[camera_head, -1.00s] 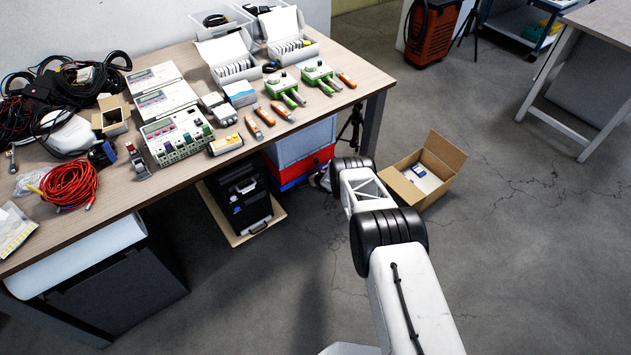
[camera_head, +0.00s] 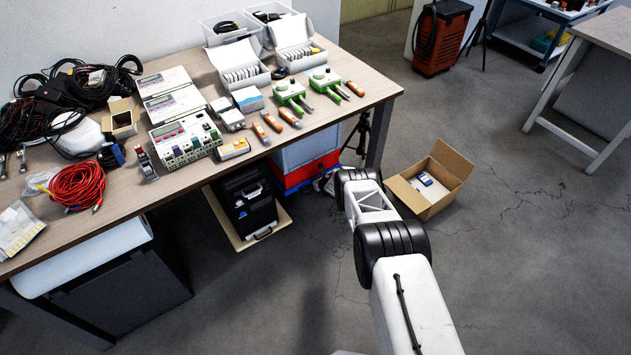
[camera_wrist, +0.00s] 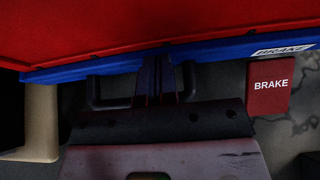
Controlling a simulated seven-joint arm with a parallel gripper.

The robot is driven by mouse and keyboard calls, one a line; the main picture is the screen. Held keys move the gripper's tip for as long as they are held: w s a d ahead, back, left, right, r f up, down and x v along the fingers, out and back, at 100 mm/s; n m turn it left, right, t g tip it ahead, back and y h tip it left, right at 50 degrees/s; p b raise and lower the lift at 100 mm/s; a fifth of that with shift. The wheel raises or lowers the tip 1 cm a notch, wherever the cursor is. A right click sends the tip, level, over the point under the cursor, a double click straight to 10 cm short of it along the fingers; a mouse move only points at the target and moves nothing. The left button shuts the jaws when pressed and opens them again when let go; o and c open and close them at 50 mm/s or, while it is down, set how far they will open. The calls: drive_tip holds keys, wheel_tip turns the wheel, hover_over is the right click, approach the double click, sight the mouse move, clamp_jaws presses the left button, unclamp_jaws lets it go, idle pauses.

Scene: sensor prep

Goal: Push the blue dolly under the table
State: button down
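The blue dolly (camera_head: 287,189) is under the right end of the table (camera_head: 367,94), with a red crate (camera_head: 312,171) and a grey-blue box stacked on it. In the wrist view, the dolly's blue edge (camera_wrist: 110,66) runs across the picture below the red crate wall (camera_wrist: 90,30). My gripper (camera_wrist: 166,62) is at this edge, its dark fingers close together with nothing seen between them. The fingertips overlap the blue edge; whether they press on it is not clear. A dark bar-shaped loop shows behind the fingers. In the head view my arm hides the gripper.
A red BRAKE tab (camera_wrist: 269,88) hangs at the right of the dolly edge. A black case (camera_head: 250,203) on a wooden board stands left of the dolly. An open carton (camera_head: 428,196) sits right of my arm. A tripod (camera_head: 361,133) stands behind.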

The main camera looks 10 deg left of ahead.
drive_tip(key=shift+w+a+r, duration=0.25)
drive_tip(key=shift+a+r, duration=0.05)
drive_tip(key=shift+r, duration=0.15)
drive_tip(key=shift+s+d+r, duration=0.2)
drive_tip(key=shift+s+d, duration=0.25)
drive_tip(key=shift+d, duration=0.05)
drive_tip(key=shift+s+d+r, duration=0.15)
drive_tip(key=shift+s+d, duration=0.3)
drive_tip(key=v, duration=0.7)
drive_tip(key=shift+s+d, duration=0.25)
drive_tip(key=shift+f, duration=0.1)
